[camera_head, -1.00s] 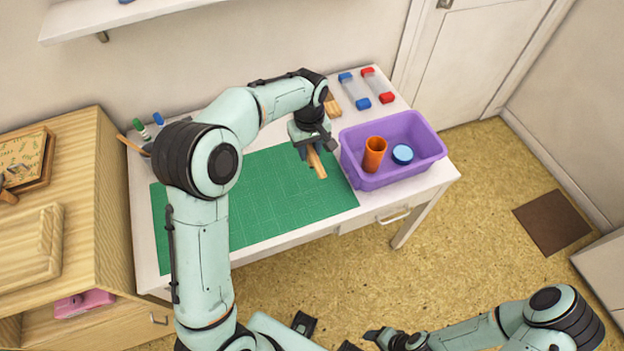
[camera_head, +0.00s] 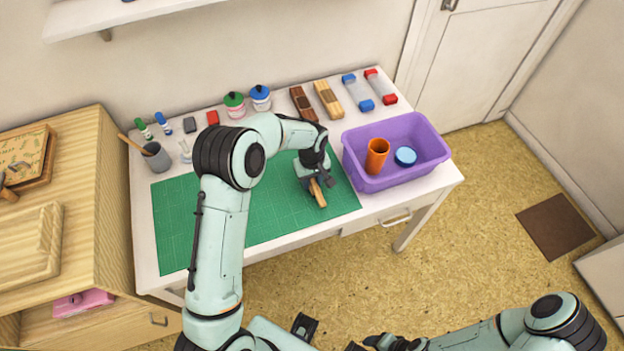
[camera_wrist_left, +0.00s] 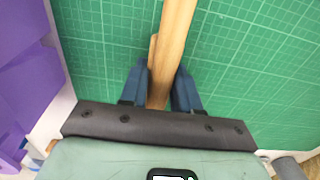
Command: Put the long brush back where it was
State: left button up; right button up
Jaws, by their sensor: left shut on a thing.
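My left gripper (camera_head: 314,186) is low over the green cutting mat (camera_head: 180,222), near its right end. It is shut on a long light-wood piece (camera_head: 318,194), which appears to be the long brush; no bristles show. In the left wrist view, the wooden piece (camera_wrist_left: 174,40) runs between the two blue fingers (camera_wrist_left: 160,88) and out past the top edge. I cannot tell whether it touches the mat. My right gripper (camera_head: 374,341) is at the bottom edge, away from the table, and its jaws are unclear.
A purple bin (camera_head: 372,182) with an orange cup (camera_head: 376,157) and a blue round thing (camera_head: 405,156) stands right of the mat. A grey cup (camera_head: 157,159) holds a wooden stick at left. Markers, jars, wooden blocks (camera_head: 328,98) and capped clear things line the back. The mat's left is clear.

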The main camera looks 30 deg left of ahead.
pick_arm(q)
jog(key=shift+f, duration=0.15)
jog(key=o, duration=1)
notch_tip(320, 180, up, 12)
jog(key=shift+r+p, duration=0.25)
jog(key=shift+p, duration=0.05)
